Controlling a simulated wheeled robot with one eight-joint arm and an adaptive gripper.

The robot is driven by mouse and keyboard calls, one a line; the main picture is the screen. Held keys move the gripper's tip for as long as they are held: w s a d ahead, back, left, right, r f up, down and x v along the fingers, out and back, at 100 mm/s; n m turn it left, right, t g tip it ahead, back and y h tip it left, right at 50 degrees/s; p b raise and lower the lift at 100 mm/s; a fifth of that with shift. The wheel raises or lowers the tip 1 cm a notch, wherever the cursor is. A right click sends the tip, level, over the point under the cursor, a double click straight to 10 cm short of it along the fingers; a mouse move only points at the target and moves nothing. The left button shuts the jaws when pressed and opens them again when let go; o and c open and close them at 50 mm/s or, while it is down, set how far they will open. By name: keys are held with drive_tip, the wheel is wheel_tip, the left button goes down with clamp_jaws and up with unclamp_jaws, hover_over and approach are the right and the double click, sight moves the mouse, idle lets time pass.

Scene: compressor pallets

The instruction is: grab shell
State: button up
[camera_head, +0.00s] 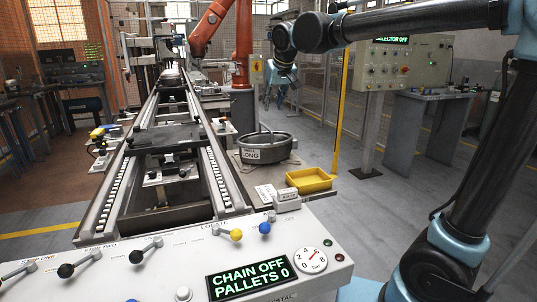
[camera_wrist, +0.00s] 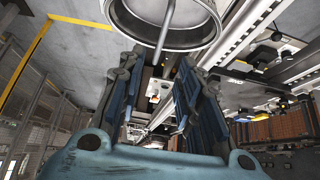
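No part is clearly marked as a shell. A round grey metal drum (camera_head: 265,147) with a "LONG" label and a thin upright rod stands on a low platform right of the conveyor. Its round rim also shows at the top of the wrist view (camera_wrist: 165,42). I cannot tell whether it is or holds the shell. My gripper (camera_head: 275,97) hangs above and beyond the drum in the head view, fingers pointing down.
A two-rail conveyor (camera_head: 217,170) runs away at left, with a dark pallet plate (camera_head: 166,137) on it. A yellow tray (camera_head: 309,180) lies right of the drum. A control panel (camera_head: 200,265) reading "CHAIN OFF, PALLETS 0" fills the front. An orange robot arm (camera_head: 208,28) stands behind.

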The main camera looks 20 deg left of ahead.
sight(266, 127)
drive_tip(key=x, duration=1.4)
drive_tip(key=shift+w+a+f, duration=0.1)
drive_tip(key=shift+f, duration=0.15)
clamp_jaws()
